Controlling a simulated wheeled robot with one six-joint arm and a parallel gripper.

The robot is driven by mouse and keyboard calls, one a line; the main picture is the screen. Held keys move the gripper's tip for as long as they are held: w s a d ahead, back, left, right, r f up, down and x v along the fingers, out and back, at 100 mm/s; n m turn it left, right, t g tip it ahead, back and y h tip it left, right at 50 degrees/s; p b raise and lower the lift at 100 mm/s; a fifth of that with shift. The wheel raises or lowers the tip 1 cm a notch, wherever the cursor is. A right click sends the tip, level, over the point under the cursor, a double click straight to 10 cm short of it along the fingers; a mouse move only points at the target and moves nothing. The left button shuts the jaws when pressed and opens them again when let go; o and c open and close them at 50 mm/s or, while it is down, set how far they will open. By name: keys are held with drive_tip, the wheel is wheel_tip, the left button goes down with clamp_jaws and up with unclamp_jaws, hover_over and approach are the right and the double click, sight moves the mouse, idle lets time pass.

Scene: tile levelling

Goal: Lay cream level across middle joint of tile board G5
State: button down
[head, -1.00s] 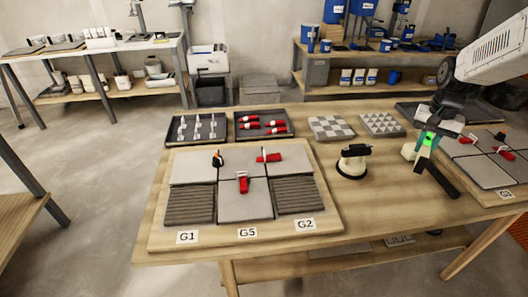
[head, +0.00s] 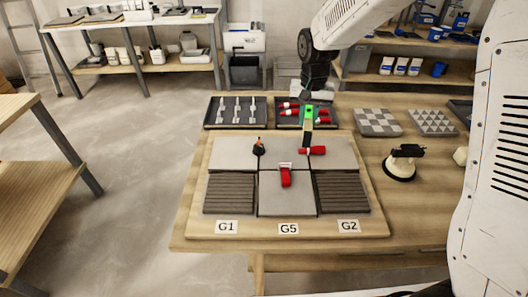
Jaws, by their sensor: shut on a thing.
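Tile board G5 (head: 197,222) lies on the table, with smooth grey tiles and two dark ribbed tiles at its front corners. Red-and-white levelling pieces sit on its middle joint (head: 285,176) and right of the upper seam (head: 312,151); a black one with an orange tip (head: 259,147) stands at the left. My gripper (head: 308,122) is above the board's back edge, shut on a narrow dark bar (head: 307,138) which points toward the camera. The bar looks dark, not cream; whether it touches the board I cannot tell.
Two dark trays, one with grey pieces (head: 237,110) and one with red pieces (head: 289,105), stand behind the board. A black-topped suction cup (head: 401,162) and two patterned tile samples (head: 378,122) (head: 433,122) are to the right. Table left of the suction cup is clear.

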drive_tip(key=n, duration=0.2)
hover_over(270, 184)
drive_tip(key=f, duration=0.2)
drive_tip(key=shift+w+f, duration=0.1)
drive_tip(key=shift+f, duration=3.7)
drive_tip(key=shift+f, duration=0.2)
drive_tip(key=c, duration=1.2)
unclamp_jaws()
drive_tip(key=shift+r, duration=0.1)
